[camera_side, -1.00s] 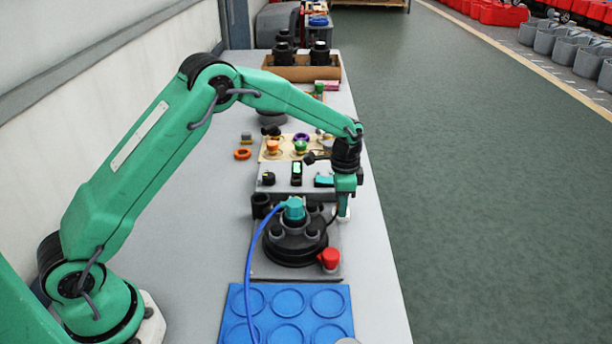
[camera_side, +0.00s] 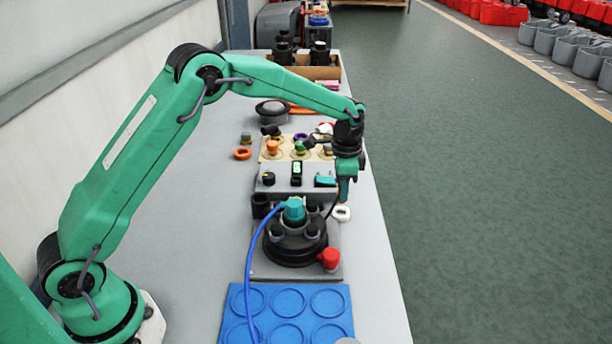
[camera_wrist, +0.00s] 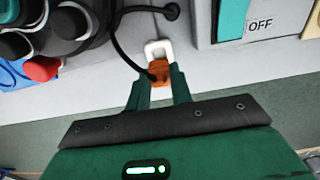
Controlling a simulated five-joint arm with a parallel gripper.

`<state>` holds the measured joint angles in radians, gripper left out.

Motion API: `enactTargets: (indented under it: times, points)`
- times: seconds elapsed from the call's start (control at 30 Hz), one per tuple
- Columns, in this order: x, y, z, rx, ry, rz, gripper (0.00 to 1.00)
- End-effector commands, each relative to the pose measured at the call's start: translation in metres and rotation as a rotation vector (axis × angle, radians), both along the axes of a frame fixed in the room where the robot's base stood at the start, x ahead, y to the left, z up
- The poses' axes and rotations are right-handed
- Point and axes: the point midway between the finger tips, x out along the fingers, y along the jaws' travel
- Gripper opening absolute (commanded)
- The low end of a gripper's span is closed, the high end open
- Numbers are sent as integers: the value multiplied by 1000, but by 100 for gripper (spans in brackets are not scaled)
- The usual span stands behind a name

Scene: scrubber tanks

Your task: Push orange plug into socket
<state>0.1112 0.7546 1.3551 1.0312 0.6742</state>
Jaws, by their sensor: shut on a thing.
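The orange plug (camera_wrist: 161,73) sits between the green fingertips of my gripper (camera_wrist: 160,84) in the wrist view, and the fingers are shut on it. A black cable runs from it. The white socket (camera_wrist: 158,48) shows just beyond the plug, partly covered by it. In the side view the socket (camera_side: 342,213) lies at the right of the bench, just below my gripper (camera_side: 344,196). The plug cannot be made out in the side view. I cannot tell whether plug and socket touch.
A round black device with a teal cap (camera_side: 294,210) and a red knob (camera_side: 329,259) stands left of my gripper. A grey switch box (camera_wrist: 258,28) marked OFF is close by. A blue tray (camera_side: 288,284) lies in front. The bench's right edge is near.

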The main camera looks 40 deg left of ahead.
Motion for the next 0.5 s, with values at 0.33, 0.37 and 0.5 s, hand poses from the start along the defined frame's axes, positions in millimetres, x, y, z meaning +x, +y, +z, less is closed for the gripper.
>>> enactTargets:
  times: [0.33, 0.37, 0.5]
  points:
    - [0, 0, 30, 0, -1, 0, 0]
    - [0, 0, 33, -1, -2, 0, 0]
    - [0, 0, 45, -1, -2, 0, 0]
